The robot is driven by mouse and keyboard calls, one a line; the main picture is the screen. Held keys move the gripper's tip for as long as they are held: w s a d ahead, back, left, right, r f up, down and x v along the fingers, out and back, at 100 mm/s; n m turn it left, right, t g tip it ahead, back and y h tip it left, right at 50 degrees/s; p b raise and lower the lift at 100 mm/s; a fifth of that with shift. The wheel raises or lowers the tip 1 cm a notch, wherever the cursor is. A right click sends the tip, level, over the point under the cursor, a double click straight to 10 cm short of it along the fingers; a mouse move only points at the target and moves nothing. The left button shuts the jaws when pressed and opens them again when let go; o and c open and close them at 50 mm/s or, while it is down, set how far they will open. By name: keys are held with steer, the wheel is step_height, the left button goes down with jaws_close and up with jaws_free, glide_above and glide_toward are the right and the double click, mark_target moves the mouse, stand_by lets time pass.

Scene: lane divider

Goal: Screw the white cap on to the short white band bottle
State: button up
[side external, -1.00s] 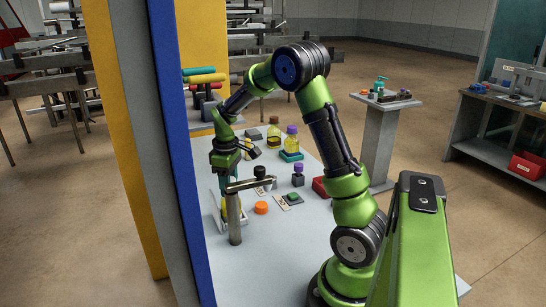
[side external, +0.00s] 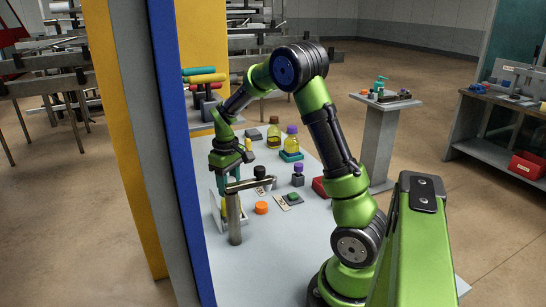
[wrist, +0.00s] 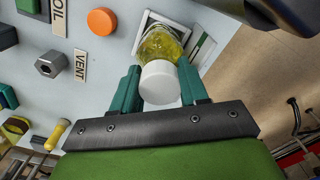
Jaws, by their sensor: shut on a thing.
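The white cap (wrist: 160,82) sits between the two teal fingers of my gripper (wrist: 159,70) in the wrist view. My gripper is shut on it. Directly beyond the cap is a clear bottle (wrist: 165,43) with yellow liquid, in line with the cap. The cap hides the bottle's neck, so I cannot tell how far it is seated. No white band shows on the visible part of the bottle. In the side view my gripper (side external: 228,188) points down over the left part of the table, and a metal post partly hides the work below it.
A metal post with a side arm (side external: 234,218) stands close in front of my gripper. An orange disc (side external: 261,208), a green button block (side external: 292,197), a purple-topped bottle (side external: 291,140) and a red box (side external: 319,186) stand to the right. A tall blue panel edge (side external: 180,150) rises at left.

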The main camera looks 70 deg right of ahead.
steer(key=shift+m, duration=0.8)
steer(key=shift+m, duration=0.8)
steer(key=shift+m, duration=0.9)
